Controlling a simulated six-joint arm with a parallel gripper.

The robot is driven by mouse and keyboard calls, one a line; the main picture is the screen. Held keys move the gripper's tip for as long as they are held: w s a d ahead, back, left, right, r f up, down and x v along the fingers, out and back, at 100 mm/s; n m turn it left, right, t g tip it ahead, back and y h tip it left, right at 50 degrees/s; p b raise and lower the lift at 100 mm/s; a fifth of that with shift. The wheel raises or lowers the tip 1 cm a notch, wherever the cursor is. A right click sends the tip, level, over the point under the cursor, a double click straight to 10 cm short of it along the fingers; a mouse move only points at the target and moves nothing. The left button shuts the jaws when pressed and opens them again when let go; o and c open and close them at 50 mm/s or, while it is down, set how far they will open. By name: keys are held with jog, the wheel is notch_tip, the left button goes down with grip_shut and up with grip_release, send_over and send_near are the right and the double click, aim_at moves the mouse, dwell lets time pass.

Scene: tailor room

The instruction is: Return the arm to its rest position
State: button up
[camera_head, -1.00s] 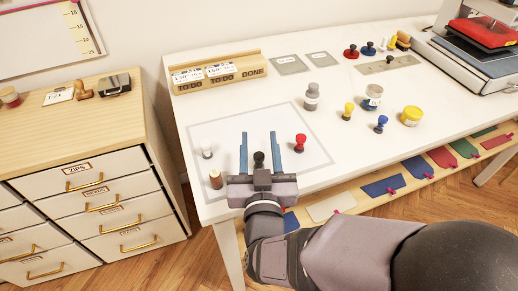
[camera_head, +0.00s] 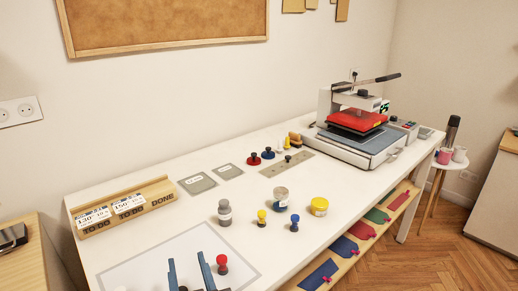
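My gripper (camera_head: 187,259) shows at the bottom edge of the picture, over the outlined mat (camera_head: 128,272) at the front left of the white table (camera_head: 180,165). Its two blue-grey fingers stand apart, so it is open. No object shows clamped between the fingers. A red peg (camera_head: 221,264) stands just right of the right finger, seemingly apart from it. The gripper's base and the rest of my arm are cut off below the frame. A dark tip shows low between the fingers, mostly cut off.
A grey bottle (camera_head: 225,213), yellow peg (camera_head: 261,217), blue peg (camera_head: 294,223), labelled jar (camera_head: 281,198) and yellow jar (camera_head: 319,207) stand mid-table. A wooden card holder (camera_head: 125,215) is at left, a red-topped heat press (camera_head: 356,121) at far right. Coloured pieces lie on a shelf below.

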jog(key=w+d+f+m+g+h+p, duration=0.1)
jog(key=d+g+p, duration=0.1)
jog(key=d, duration=0.2)
jog(key=w+d+f+m+g+h+p, duration=0.1)
jog(key=w+d+g+p, duration=0.1)
jog(key=d, duration=0.3)
jog(key=w+d+f+m+g+h+p, duration=0.1)
jog(key=d+f+g+p, duration=0.1)
jog(key=d, duration=0.2)
jog(key=shift+w+d+h, duration=0.35)
jog(key=shift+w+h, duration=0.05)
jog(key=s+d+f+m+g+h+p, duration=0.1)
jog(key=s+d+g+h+p, duration=0.2)
jog(key=s+d, duration=1.2)
jog(key=d+g+p, duration=0.2)
jog(key=d+g, duration=0.1)
jog(key=g, duration=0.2)
jog(key=shift+d+f+g+h+p, duration=0.25)
jog(key=shift+f+g+h+p, duration=0.05)
jog(key=shift+g+p, duration=0.1)
jog(key=shift+o, duration=0.4)
jog(key=shift+s+d+m, duration=0.3)
jog(key=shift+s, duration=0.1)
